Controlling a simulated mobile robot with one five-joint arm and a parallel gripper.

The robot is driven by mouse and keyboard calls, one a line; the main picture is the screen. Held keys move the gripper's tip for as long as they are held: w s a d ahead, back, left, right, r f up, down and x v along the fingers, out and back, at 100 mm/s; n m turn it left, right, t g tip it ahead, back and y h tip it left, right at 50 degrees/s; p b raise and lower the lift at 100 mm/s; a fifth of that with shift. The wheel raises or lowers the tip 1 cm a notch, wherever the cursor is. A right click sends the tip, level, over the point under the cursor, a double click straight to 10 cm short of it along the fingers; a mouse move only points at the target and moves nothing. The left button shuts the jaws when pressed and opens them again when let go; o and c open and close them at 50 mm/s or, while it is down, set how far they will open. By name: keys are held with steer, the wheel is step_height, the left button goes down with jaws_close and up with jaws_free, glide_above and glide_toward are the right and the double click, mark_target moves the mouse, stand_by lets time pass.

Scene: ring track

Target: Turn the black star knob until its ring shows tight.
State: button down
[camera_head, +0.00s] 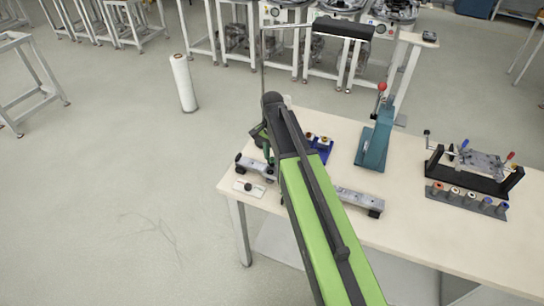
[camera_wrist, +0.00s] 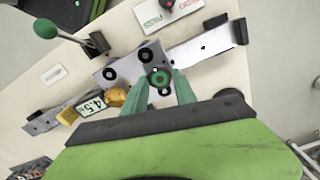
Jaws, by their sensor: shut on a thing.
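The black star knob (camera_wrist: 159,76) is on the grey metal fixture in the wrist view, with a green ring and centre showing on its top. My gripper (camera_wrist: 161,82) has its two teal fingers on either side of the knob and is shut on it. The fingers hide parts of its sides. The fixture (camera_wrist: 118,68) is a grey block on a rail, with black round fittings beside the knob. In the head view, the fixture's rail (camera_head: 357,200) lies on the table, and my arm hides the knob and fingers.
A lever with a green ball (camera_wrist: 45,28), yellow parts (camera_wrist: 112,97) and a small display (camera_wrist: 91,106) surround the fixture. A white card (camera_wrist: 182,8) lies behind it. A teal press (camera_head: 374,145) and a clamp stand (camera_head: 475,171) stand right on the table (camera_head: 420,225).

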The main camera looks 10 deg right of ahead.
mark_target(272, 160)
steer(key=c, duration=1)
jaws_free()
steer(key=shift+r, duration=0.15)
step_height(272, 160, up, 17)
steer(key=p, duration=1.7)
steer(key=shift+r, duration=0.15)
